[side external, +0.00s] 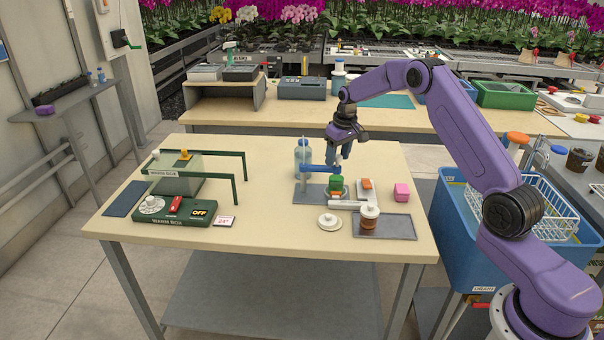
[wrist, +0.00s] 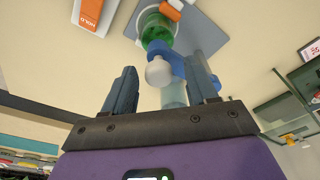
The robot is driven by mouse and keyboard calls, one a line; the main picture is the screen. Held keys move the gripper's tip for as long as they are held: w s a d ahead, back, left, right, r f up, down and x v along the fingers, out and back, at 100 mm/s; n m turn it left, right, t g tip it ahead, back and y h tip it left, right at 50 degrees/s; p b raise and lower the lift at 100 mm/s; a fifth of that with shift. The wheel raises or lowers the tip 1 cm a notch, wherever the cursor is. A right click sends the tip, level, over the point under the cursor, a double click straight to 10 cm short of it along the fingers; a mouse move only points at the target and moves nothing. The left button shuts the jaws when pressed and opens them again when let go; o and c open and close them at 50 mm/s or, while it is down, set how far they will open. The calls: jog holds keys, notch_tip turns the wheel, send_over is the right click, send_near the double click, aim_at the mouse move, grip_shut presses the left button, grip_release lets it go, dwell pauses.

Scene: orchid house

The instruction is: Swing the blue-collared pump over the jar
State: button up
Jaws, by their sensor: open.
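My gripper (side external: 338,162) points down over the pump stand at the right of the table, its fingers open. In the wrist view the fingers of my gripper (wrist: 160,68) stand apart on either side of a blue part with a rounded white end. This blue part (side external: 318,169) looks like the pump's collar and arm; it also shows in the wrist view (wrist: 176,62). I cannot tell whether the fingers touch it. A green part (side external: 336,183) sits below it. The brown jar (side external: 369,222), with a pale top, stands on a dark tray (side external: 400,228) at the front right.
A clear bottle (side external: 303,158) stands behind left of the blue part. A white disc (side external: 330,221) lies left of the jar. An orange-and-white HOLD block (side external: 366,185) and a pink block (side external: 401,192) are to the right. A green-framed warm box (side external: 185,180) is at left.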

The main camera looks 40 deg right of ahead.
jog(key=shift+r, duration=0.1)
jog(key=shift+r, duration=3.45)
